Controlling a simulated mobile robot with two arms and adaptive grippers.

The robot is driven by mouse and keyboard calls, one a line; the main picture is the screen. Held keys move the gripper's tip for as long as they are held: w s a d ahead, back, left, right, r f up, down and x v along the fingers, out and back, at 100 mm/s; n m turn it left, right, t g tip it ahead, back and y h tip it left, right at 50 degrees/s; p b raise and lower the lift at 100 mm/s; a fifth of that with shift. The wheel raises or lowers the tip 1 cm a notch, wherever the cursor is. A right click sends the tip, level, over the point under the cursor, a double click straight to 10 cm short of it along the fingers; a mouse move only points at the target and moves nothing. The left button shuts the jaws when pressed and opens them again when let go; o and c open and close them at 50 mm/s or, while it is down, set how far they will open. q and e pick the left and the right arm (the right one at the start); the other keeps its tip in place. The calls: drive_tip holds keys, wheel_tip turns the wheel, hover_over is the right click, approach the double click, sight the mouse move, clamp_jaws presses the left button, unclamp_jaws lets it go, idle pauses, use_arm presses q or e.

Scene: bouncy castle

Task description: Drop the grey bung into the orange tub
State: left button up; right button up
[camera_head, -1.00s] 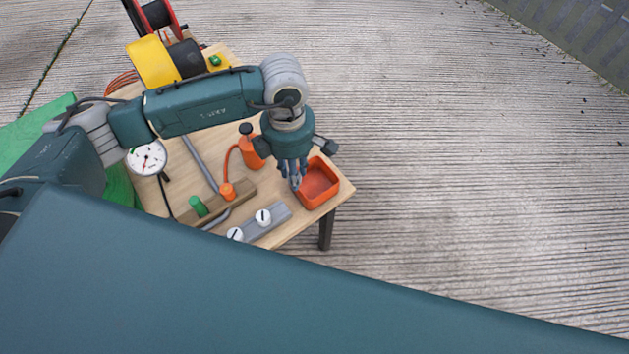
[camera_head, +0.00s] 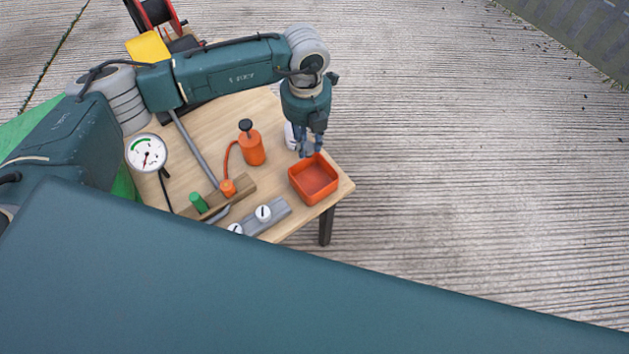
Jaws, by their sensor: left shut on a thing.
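The orange tub (camera_head: 314,181) is an open square tray at the right corner of the wooden table, and its inside looks empty. My left gripper (camera_head: 311,153) points down just above and behind the tub's far rim. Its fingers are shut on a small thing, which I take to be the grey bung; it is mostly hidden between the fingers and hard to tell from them. My right gripper is not in view.
The table (camera_head: 205,118) also holds an orange pump bottle (camera_head: 251,149), a dial gauge (camera_head: 147,153), a wooden block with green (camera_head: 199,203) and orange plugs, and a grey strip with white knobs (camera_head: 263,213). A white object stands partly behind my gripper.

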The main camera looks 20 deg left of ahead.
use_arm(q)
wheel_tip(320, 180, down, 4)
drive_tip(key=shift+r+b, duration=0.25)
drive_tip(key=shift+b, duration=0.6)
drive_tip(key=shift+f, duration=0.2)
drive_tip(key=o, duration=1)
drive_tip(key=shift+r, duration=0.3)
wheel_tip(320, 180, up, 12)
drive_tip(key=shift+f, duration=0.2)
